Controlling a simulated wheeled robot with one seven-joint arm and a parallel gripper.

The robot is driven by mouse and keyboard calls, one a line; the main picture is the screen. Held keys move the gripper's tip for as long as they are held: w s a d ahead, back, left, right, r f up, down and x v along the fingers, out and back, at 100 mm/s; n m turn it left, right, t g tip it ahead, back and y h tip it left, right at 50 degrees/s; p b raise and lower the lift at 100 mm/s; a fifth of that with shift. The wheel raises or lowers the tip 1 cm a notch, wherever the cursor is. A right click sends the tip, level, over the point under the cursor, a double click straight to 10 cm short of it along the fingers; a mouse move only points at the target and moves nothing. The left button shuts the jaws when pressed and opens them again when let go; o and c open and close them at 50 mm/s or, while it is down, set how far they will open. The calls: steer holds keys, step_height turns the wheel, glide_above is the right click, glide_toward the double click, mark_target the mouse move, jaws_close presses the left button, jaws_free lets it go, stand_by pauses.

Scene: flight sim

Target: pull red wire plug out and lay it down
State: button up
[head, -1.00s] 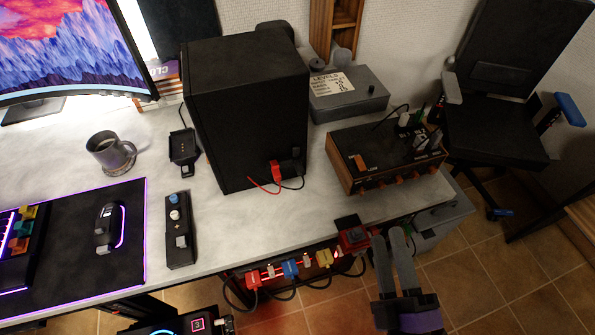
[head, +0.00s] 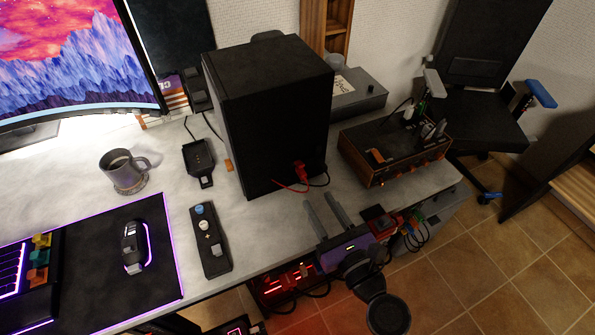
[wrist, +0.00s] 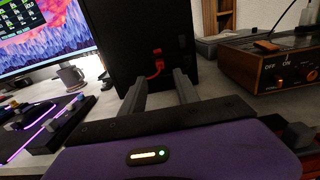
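The red wire plug (head: 299,171) sits low on the near face of a tall black box (head: 272,125) on the desk. A thin red wire (head: 288,186) hangs from it to the left. A black lead runs beside it. My gripper (head: 320,197) is open and empty, its two grey fingers pointing towards that face from over the desk's front edge. In the wrist view the red plug (wrist: 157,63) shows just beyond and between the spread fingertips (wrist: 160,78), apart from them. The plug's inserted end is hidden.
A wood-sided switch unit (head: 392,158) stands right of the box. A red block (head: 380,221) and coloured plugs sit at the desk's front edge. A small controller (head: 210,240), mug (head: 124,168) and mouse (head: 134,246) lie left. Bare desktop (head: 255,228) lies left of my gripper.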

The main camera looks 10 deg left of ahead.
mark_target(304, 178)
steer(key=shift+w+a, duration=0.1)
steer(key=shift+x, duration=4.35)
jaws_close()
steer(key=shift+p+v, duration=0.35)
steer(key=shift+v, duration=2.7)
